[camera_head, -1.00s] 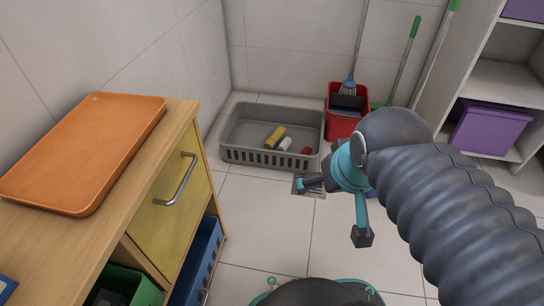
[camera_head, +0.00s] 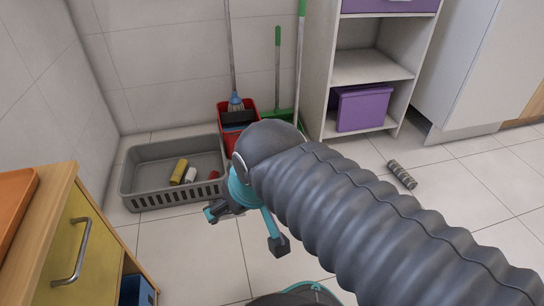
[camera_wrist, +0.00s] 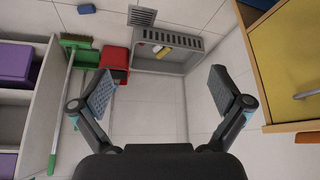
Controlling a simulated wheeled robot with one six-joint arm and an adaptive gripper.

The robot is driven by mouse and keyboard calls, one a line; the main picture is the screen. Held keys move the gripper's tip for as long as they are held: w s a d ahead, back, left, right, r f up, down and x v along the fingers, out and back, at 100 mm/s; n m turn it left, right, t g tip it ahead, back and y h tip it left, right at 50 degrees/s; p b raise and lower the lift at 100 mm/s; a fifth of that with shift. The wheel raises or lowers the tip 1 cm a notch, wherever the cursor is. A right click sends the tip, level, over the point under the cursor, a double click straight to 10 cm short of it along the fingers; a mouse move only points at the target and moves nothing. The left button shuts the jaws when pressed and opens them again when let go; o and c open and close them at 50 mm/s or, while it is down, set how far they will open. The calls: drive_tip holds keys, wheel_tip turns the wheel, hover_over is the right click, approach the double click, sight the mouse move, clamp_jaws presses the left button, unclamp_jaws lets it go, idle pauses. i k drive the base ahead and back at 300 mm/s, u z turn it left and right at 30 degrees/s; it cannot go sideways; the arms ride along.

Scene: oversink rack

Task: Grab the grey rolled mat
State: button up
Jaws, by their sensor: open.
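A grey rolled mat (camera_head: 402,174) with darker bands lies on the tiled floor at the right of the head view, in front of the white cabinet. My gripper (camera_head: 245,226) is well to the left of it, above the floor in front of the grey basket, with my arm between them in the picture. In the wrist view my gripper (camera_wrist: 165,92) shows its two fingers spread wide with nothing between them. I cannot make out the mat in the wrist view.
A grey basket (camera_head: 150,203) with small items stands by the back wall, beside a red bucket (camera_head: 226,108) and green-handled tools. A shelf unit (camera_head: 365,68) holds a purple box (camera_head: 362,108). A wooden cabinet (camera_head: 50,225) is at left. Floor around the mat is clear.

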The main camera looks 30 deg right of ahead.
sight(409, 181)
drive_tip(key=u, duration=0.05)
drive_tip(key=k, duration=0.5)
drive_tip(key=z, duration=0.25)
drive_tip(key=i, duration=0.45)
drive_tip(key=z, duration=1.65)
drive_tip(key=i, duration=1.25)
drive_tip(key=u, duration=0.5)
